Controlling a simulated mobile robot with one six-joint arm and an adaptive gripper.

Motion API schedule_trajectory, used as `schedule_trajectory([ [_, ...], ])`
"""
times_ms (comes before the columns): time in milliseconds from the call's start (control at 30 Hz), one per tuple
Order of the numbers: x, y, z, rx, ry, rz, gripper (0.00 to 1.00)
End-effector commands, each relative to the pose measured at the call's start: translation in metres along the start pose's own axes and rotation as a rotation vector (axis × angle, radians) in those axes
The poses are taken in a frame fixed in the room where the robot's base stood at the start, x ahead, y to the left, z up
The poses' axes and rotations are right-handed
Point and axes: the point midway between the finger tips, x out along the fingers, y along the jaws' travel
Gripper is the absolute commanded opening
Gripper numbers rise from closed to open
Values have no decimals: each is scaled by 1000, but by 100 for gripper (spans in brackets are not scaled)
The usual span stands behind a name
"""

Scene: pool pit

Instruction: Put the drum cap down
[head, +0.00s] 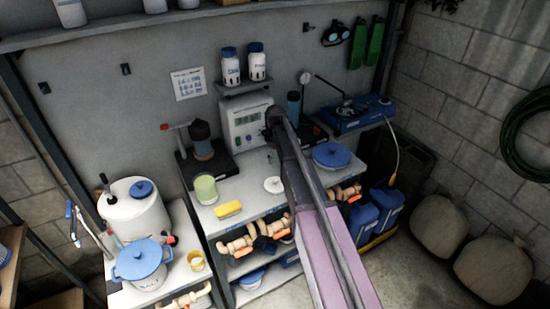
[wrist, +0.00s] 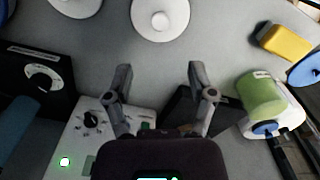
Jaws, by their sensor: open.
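My gripper (wrist: 159,71) is open and empty, its two fingers spread over the grey bench. A white round disc with a small centre knob (wrist: 160,22) lies flat on the bench beyond the fingertips, apart from them; it also shows in the head view (head: 273,185). A white drum (head: 130,213) at the left carries a blue cap (head: 142,188) on its top. I cannot tell which of these two is the drum cap. In the head view my gripper is hidden behind my arm.
A yellow sponge (head: 228,209) and a green beaker (head: 206,189) stand left of the disc. A blue-lidded pot (head: 140,262) stands in front of the drum. A blue lid (head: 332,155) lies right of my arm. A white meter box (head: 245,125) stands at the back.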

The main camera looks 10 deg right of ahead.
Motion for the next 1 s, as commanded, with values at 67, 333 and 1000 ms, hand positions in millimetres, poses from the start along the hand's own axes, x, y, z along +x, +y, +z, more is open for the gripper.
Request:
schedule_trajectory([
  [67, 0, -1, 1, 2, 0, 0, 72],
  [333, 0, -32, 37, 96, 0, 0, 72],
  [1000, 0, -188, 216, 685, -1, 1, 72],
])
